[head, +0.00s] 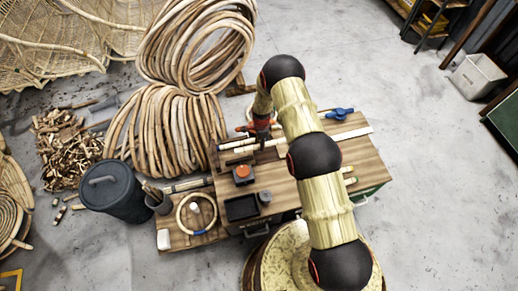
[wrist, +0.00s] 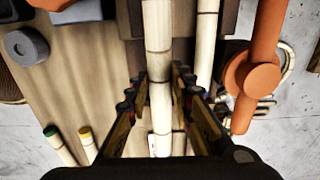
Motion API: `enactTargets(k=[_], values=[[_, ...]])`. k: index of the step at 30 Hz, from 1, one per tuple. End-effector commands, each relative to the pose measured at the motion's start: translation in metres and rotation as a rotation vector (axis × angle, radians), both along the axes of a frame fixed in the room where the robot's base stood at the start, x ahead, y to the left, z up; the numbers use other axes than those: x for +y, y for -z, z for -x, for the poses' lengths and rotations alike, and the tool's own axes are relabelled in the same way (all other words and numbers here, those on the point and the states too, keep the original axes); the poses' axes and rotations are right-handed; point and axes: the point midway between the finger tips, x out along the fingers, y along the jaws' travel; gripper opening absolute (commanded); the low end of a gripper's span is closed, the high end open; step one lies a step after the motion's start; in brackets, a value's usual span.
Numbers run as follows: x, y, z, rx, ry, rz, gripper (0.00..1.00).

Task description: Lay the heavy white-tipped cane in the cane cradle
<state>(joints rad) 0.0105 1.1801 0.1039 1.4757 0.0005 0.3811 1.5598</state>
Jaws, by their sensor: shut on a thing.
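My gripper (wrist: 157,88) is shut around a pale jointed cane (wrist: 158,40), which runs up and down the wrist view between the fingers. The cane's near end (wrist: 160,146) looks whitish, low between the fingers. Dark brown wooden blocks (wrist: 184,20) lie at or under the cane's far part; they may be the cane cradle, and I cannot tell whether the cane touches them. A second pale cane (wrist: 207,40) lies to the right. In the head view, my gripper is over the bench's back left, largely hidden by my arm, with pale canes (head: 238,143) to its left.
Green-tipped (wrist: 57,143) and yellow-tipped (wrist: 88,142) canes lie on the wooden bench (head: 284,181). An orange-handled tool (wrist: 254,75) is close right of the gripper. A black tray (head: 241,208) and an orange-topped box (head: 243,174) stand at the bench's left.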

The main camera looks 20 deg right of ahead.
Motion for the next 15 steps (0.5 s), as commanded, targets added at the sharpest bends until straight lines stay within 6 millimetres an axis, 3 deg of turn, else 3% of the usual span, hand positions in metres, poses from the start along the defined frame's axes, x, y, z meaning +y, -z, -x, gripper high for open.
enactTargets(k=[8, 15], values=[[0.006, 0.017, -0.013, -0.001, 0.0, 0.0, 0.0], [0.006, 0.047, -0.014, 0.0, 0.001, 0.001, 0.0]])
